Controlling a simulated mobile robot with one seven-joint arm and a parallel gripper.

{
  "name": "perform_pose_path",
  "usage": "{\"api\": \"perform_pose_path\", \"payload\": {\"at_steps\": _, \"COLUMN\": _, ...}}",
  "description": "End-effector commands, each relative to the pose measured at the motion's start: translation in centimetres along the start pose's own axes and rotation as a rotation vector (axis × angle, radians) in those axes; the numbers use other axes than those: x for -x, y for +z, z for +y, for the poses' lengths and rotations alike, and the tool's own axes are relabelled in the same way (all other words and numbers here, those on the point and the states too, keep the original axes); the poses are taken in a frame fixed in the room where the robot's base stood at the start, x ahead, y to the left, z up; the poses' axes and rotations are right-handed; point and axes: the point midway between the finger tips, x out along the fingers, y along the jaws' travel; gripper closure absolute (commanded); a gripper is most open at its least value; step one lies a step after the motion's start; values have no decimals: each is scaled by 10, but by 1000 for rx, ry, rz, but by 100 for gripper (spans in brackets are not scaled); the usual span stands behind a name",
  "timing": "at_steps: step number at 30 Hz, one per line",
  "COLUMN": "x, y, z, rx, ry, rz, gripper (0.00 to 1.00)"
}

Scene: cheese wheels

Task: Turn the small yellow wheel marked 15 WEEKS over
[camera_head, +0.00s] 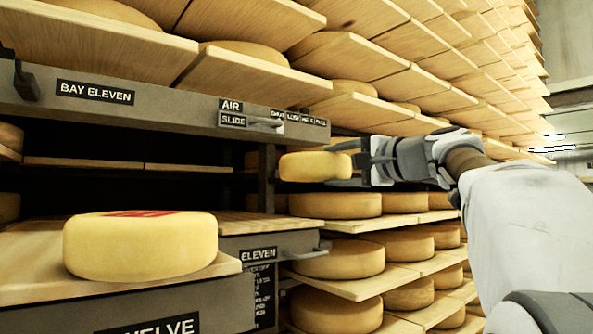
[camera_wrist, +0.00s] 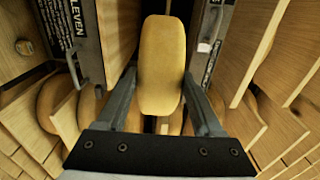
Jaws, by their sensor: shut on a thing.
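My gripper (camera_head: 352,165) is shut on a small yellow cheese wheel (camera_head: 312,167) and holds it in the air in front of the shelves. In the head view the wheel lies about level, flat face up. In the wrist view the same wheel (camera_wrist: 162,65) shows its rounded rim, with a finger on each side. No 15 WEEKS mark can be read on it. A larger yellow wheel (camera_head: 140,247) with a red label on top lies on a pulled-out board (camera_head: 226,265) at the left.
A grey beam marked BAY ELEVEN (camera_head: 160,117) runs across the left, with a handle marked AIR SLIDE (camera_head: 255,122). Boards with several cheese wheels (camera_head: 335,205) fill the racks below and behind my gripper. More boards (camera_head: 365,65) overhang above.

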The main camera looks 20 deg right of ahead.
Motion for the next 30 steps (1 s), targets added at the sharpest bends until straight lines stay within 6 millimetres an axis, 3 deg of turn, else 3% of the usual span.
{"api": "perform_pose_path", "payload": {"at_steps": 30, "x": 70, "y": 1, "z": -2, "rx": 3, "ry": -7, "rz": 2, "gripper": 100}}
